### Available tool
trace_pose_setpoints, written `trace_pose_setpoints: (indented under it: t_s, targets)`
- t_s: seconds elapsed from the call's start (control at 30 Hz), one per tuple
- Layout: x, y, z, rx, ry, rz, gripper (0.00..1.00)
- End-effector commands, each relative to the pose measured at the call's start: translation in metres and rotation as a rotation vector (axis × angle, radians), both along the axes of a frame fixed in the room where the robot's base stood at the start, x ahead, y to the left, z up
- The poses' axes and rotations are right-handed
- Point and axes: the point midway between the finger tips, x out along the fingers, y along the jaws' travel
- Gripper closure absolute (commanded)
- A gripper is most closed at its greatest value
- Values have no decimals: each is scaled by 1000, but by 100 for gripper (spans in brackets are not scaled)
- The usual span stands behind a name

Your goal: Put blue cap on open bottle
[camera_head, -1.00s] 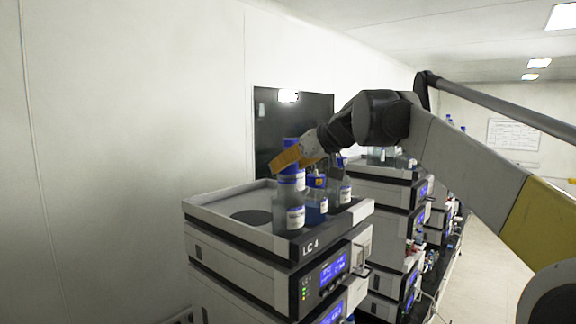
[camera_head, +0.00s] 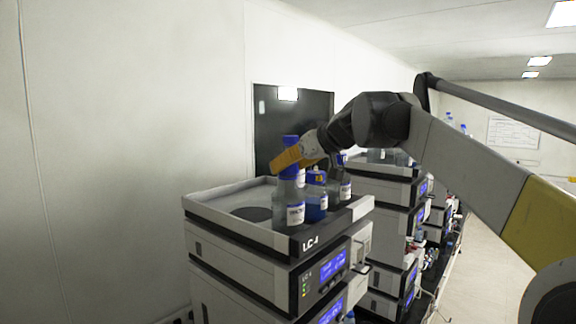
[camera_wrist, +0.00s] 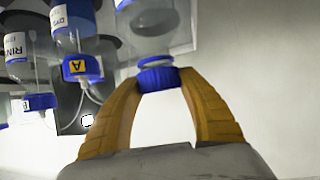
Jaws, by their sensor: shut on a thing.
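A ribbed blue cap (camera_wrist: 158,77) sits between the fingertips of my gripper (camera_wrist: 162,80) in the wrist view. The gripper is shut on it. The clear bottle (camera_wrist: 150,38) is directly in line with the cap, its neck meeting or nearly meeting it; I cannot tell whether the cap is seated. In the head view my gripper (camera_head: 286,160) is over the clear bottle (camera_head: 288,207) at the tray's front, and its orange fingers hide the bottle's neck.
A blue-filled bottle with a blue cap (camera_head: 316,203) and another bottle (camera_head: 343,190) stand close to the right. The white tray (camera_head: 215,203) tops the LC 4 stack, with free room at its left. More instrument stacks (camera_head: 392,200) stand behind.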

Motion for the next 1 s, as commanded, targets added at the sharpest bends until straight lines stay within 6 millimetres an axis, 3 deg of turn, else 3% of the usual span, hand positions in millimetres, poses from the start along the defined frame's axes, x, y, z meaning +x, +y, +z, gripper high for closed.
trace_pose_setpoints:
  t_s: [0.47, 0.5, 0.57, 0.87, 1.0]
  targets:
    - [0, 0, -3, 0, 0, 0, 67]
    - [0, 0, -3, 0, 0, 0, 41]
    - [0, 0, -3, 0, 0, 0, 28]
    - [-1, -1, -2, 0, 0, 0, 28]
    - [-10, -9, 5, 1, 1, -2, 28]
